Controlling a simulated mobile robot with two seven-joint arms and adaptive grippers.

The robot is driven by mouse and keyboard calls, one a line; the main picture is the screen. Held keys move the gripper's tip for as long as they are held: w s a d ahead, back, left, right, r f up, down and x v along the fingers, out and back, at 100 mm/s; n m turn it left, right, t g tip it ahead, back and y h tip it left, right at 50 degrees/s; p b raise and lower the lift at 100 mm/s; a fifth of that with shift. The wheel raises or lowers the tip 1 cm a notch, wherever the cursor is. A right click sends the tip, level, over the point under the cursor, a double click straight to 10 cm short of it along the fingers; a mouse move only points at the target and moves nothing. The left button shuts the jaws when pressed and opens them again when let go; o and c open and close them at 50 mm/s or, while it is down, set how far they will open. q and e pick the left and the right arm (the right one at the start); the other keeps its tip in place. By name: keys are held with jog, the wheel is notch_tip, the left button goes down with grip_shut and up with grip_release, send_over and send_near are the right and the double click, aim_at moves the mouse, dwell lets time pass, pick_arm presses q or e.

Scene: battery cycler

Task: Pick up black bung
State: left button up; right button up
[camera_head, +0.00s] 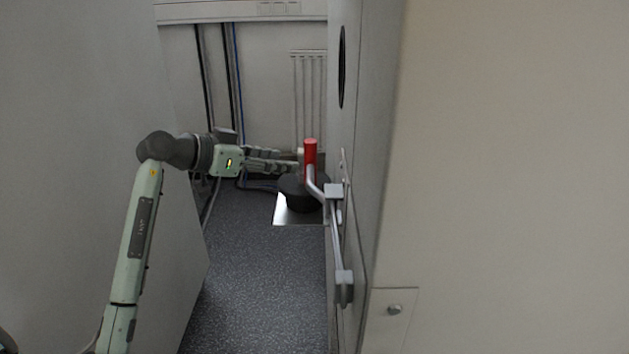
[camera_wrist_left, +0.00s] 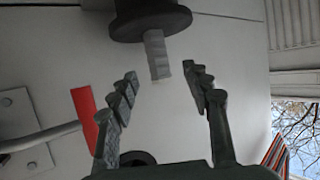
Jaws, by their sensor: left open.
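The black bung (camera_head: 301,194) is a dark round piece low beside the cabinet door, over a shiny plate. In the left wrist view the bung (camera_wrist_left: 150,22) is at the top, with a pale grey stem (camera_wrist_left: 157,55) pointing toward my fingers. My left gripper (camera_head: 296,160) reaches in from the left, just above the bung in the head view. In the wrist view the left gripper (camera_wrist_left: 160,76) is open and empty, its two fingertips on either side of the line of the stem. My right gripper is not in view.
A red-ended lever (camera_head: 310,155) on the cabinet door (camera_head: 357,150) stands close to my left fingertips; its red part (camera_wrist_left: 84,108) shows left of the fingers in the wrist view. A grey panel (camera_head: 80,120) is on the left. The speckled floor (camera_head: 265,280) is clear.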

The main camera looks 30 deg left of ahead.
aim_at(299, 200)
pick_arm(q)
jog(key=x, duration=0.7)
jog(key=shift+d+f, duration=0.15)
jog(key=shift+d, duration=0.05)
grip_shut()
